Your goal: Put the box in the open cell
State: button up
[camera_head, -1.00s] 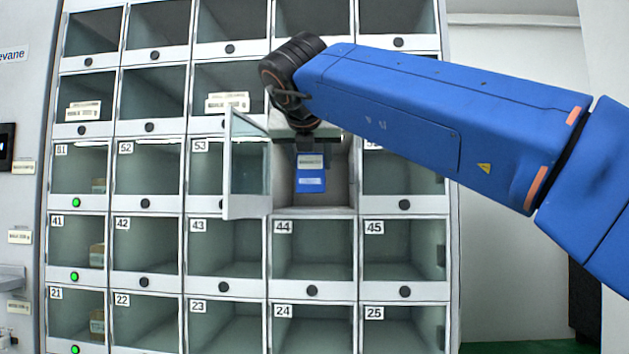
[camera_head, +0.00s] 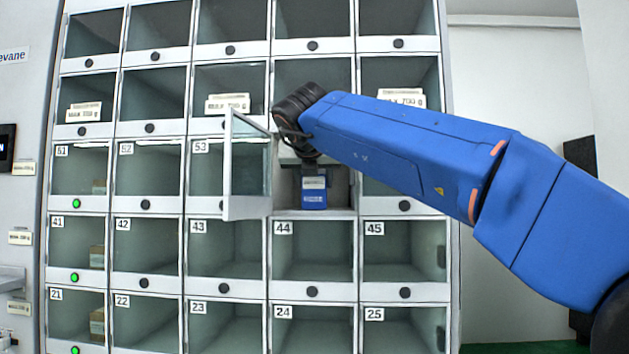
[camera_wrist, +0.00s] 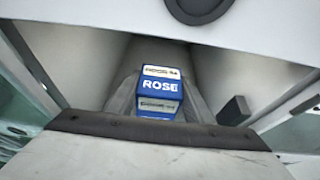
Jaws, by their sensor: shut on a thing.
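The box (camera_head: 314,194) is small, blue and white. It is upright inside the open cell (camera_head: 341,190), near the middle of its width. My gripper (camera_head: 313,169) reaches into the cell from above and is shut on the box. In the wrist view grey fingers of my gripper (camera_wrist: 160,100) flank the box. The cell's glass door (camera_head: 248,168) stands swung open to the left. The box is close to the cell floor; I cannot tell whether it touches.
Closed cells surround the open one, with cell 44 (camera_head: 311,250) below and cell 53 (camera_head: 207,170) to the left. My arm crosses in front of the cells on the right. Several small cartons sit in the left column, including one in cell 41 (camera_head: 97,257).

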jog(key=shift+f, duration=0.1)
jog(key=o, duration=1.1)
jog(key=v, duration=1.2)
jog(key=shift+s, duration=0.1)
